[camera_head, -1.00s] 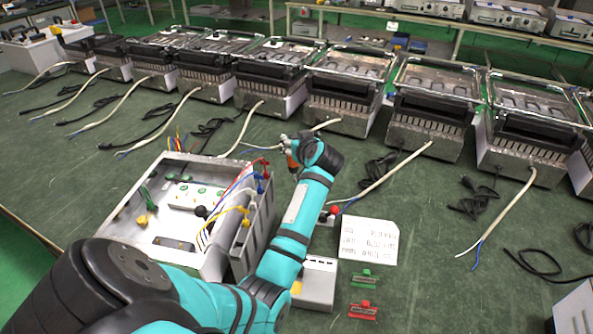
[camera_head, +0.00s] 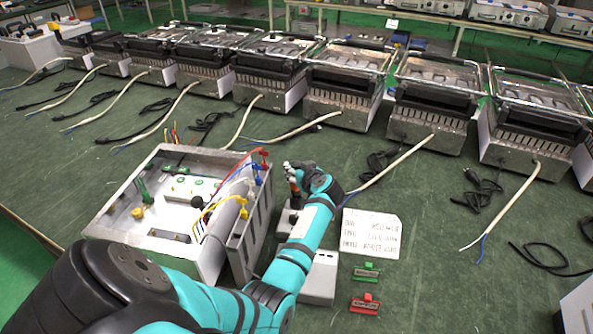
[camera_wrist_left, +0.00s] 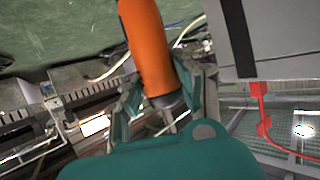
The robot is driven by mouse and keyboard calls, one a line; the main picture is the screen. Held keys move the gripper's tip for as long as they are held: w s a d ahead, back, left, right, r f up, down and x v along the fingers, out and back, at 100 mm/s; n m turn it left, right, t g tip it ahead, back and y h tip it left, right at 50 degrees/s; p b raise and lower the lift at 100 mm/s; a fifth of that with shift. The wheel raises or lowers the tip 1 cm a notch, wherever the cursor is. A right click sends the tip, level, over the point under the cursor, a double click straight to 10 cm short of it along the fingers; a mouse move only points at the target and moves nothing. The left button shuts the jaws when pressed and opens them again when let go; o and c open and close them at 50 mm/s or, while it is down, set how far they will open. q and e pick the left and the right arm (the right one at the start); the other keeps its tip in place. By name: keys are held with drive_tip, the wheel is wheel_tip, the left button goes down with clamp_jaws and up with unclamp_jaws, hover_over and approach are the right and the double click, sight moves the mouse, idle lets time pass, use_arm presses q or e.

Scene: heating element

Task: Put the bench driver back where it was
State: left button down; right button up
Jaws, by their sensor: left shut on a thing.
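The bench driver has an orange handle (camera_head: 294,187) and stands roughly upright below my left gripper (camera_head: 293,169). In the left wrist view the orange handle (camera_wrist_left: 148,45) is between the fingers of my left gripper (camera_wrist_left: 160,100), which is shut on it. In the head view the driver is just right of the open grey test box (camera_head: 112,207), over a small grey block (camera_head: 287,217). The driver's lower end is hard to make out, so I cannot tell whether it touches the block. My right gripper is out of view.
A white printed sheet (camera_head: 370,235) lies to the right, with a green clip (camera_head: 366,272) and a red clip (camera_head: 364,304) below it. A grey box (camera_head: 319,279) stands beside my forearm. Heater units (camera_head: 350,85) with trailing cables line the back.

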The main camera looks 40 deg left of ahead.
use_arm(q)
drive_tip(key=shift+r, duration=0.15)
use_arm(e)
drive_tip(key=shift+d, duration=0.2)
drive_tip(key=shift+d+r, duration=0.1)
use_arm(q)
drive_tip(key=shift+f, duration=0.25)
drive_tip(key=c, duration=1)
unclamp_jaws()
drive_tip(key=shift+o, duration=0.2)
